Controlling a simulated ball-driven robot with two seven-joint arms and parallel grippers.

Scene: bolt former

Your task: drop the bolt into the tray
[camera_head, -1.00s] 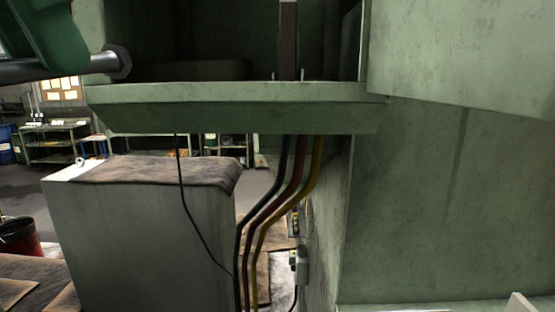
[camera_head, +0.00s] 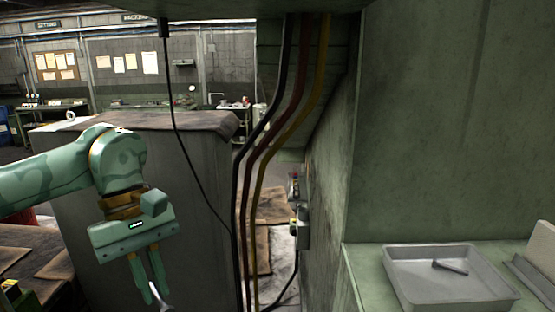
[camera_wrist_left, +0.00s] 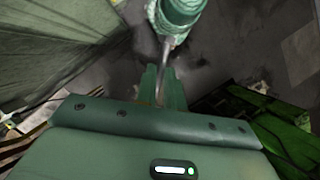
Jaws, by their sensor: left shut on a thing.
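The tray (camera_head: 411,289) is a shallow grey metal pan on a green ledge at the lower right of the head view. A dark bolt (camera_head: 450,267) lies on its side in it. My left gripper (camera_head: 150,293) is at the lower left, pointing down, well left of the tray. Its fingers are shut on a pale metal thing (camera_head: 163,295), mostly hidden by the fingers and the frame edge. In the left wrist view, a slim metal shaft (camera_wrist_left: 164,62) shows by the fingers (camera_wrist_left: 163,92); its full shape is unclear. My right gripper is not in view.
A grey cabinet (camera_head: 195,200) with a brown top stands behind my left arm. A grey metal part (camera_head: 540,262) is right of the tray.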

